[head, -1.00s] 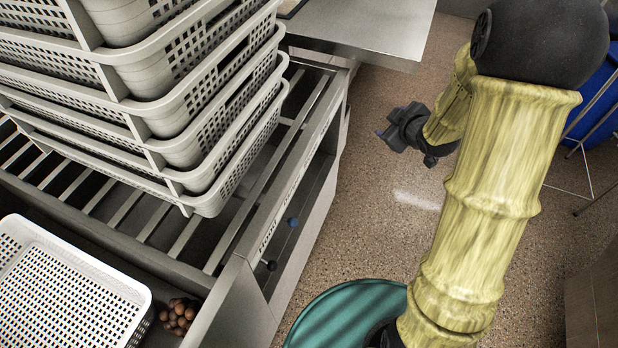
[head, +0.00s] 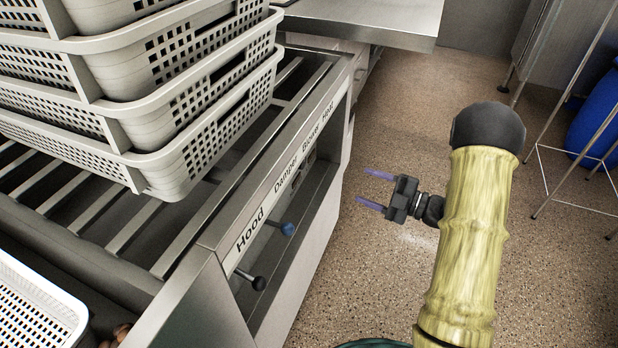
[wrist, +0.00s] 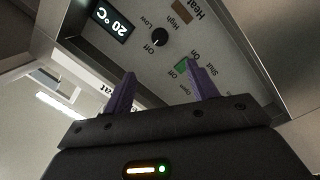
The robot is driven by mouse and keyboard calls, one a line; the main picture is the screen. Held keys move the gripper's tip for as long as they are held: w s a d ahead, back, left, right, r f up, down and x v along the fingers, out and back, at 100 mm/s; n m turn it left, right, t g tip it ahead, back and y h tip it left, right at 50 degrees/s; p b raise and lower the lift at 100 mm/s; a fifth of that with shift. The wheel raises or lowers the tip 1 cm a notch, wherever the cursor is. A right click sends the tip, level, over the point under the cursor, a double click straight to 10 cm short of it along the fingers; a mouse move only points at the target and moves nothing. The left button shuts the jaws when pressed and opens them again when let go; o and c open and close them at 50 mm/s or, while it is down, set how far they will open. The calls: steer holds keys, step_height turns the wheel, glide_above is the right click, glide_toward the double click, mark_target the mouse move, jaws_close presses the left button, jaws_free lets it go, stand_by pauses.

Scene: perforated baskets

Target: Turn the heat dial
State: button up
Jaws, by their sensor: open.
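The heat dial (wrist: 160,37) is a small black round knob on a grey panel in the wrist view, with Off, Low and High marked around it and Heat printed beside it. A display (wrist: 113,19) next to it reads 20 °C. My gripper (head: 372,189) is open and empty in the head view, its two purple fingers pointing left towards the machine's front. In the wrist view my gripper (wrist: 161,72) is apart from the dial, with the knob beyond the gap between the fingertips. The dial cannot be made out in the head view.
The machine's front edge (head: 300,150) carries the labels Hood, Damper, Blower and Heat. A blue-ended lever (head: 288,228) and a black-ended lever (head: 259,283) stick out below. Stacked perforated baskets (head: 215,130) stand on its slatted top. A green switch (wrist: 181,66) is near the dial.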

mark_target(304, 163)
steer(key=shift+r, duration=0.1)
steer(key=b+x, duration=0.4)
steer(key=x, duration=1.3)
steer(key=shift+w+a, duration=0.1)
steer(key=shift+a, duration=0.15)
steer(key=c, duration=1)
